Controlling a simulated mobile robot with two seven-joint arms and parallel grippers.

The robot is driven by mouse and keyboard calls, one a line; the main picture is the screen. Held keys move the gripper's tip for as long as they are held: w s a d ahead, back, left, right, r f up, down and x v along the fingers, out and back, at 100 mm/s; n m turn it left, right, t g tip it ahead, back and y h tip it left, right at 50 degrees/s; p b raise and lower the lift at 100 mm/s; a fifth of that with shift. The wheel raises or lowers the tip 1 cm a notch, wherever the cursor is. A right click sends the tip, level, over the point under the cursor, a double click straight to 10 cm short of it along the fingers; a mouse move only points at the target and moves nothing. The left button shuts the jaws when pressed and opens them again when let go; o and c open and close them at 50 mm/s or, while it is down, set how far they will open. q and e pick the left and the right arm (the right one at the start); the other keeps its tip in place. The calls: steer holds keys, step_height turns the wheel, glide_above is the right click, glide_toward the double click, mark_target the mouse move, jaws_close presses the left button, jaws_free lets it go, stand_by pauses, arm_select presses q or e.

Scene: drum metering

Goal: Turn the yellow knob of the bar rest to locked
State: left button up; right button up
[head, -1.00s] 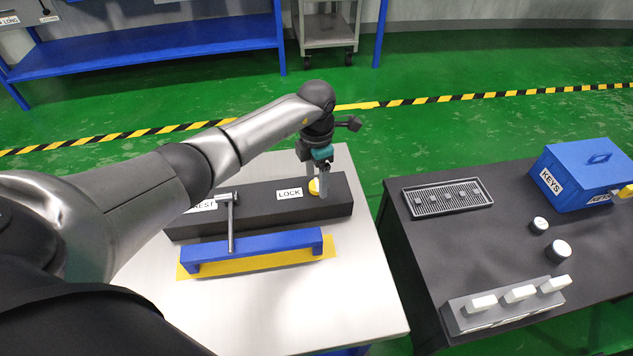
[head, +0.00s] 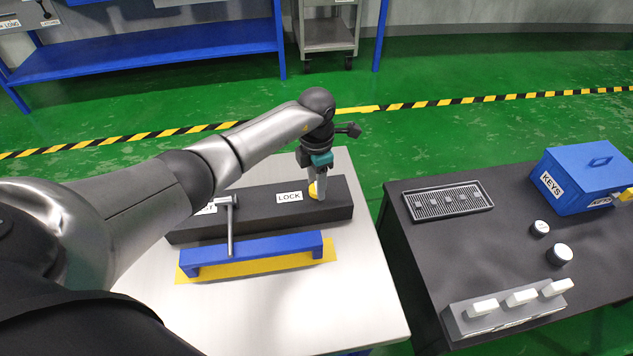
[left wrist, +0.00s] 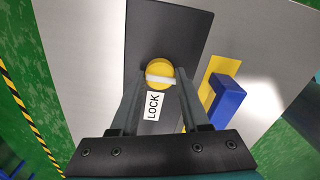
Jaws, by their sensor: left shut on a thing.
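The bar rest is a long black block (head: 265,212) with a LOCK label (head: 290,196) on top. Its round yellow knob (head: 313,191) sits near the block's right end. My left gripper (head: 318,194) reaches down to the knob from above and is shut on it. In the left wrist view, the yellow knob (left wrist: 160,71) with a white bar across it lies between the fingertips (left wrist: 160,79), and the LOCK label (left wrist: 153,107) is beside it. The fingers partly hide the knob in the head view. My right gripper is not in view.
A dark table at right holds a tray (head: 447,202), a blue KEYS box (head: 583,180) and a grey block with white levers (head: 508,312). The pale table's front right is clear.

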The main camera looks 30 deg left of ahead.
arm_select(q)
jaws_close()
steer(key=shift+r+n+p, duration=0.1)
steer(key=shift+n+p, duration=0.25)
steer(key=shift+n, duration=0.15)
steer(key=n+p, duration=0.3)
steer(key=n, duration=0.3)
steer(key=shift+n+p, duration=0.35)
steer(key=shift+n, duration=0.05)
steer(key=n+p, duration=0.3)
steer(key=n, duration=0.4)
steer(key=shift+n+p, duration=0.5)
steer(key=shift+n, duration=0.2)
steer(key=shift+n+p, duration=0.3)
steer(key=shift+n, duration=0.5)
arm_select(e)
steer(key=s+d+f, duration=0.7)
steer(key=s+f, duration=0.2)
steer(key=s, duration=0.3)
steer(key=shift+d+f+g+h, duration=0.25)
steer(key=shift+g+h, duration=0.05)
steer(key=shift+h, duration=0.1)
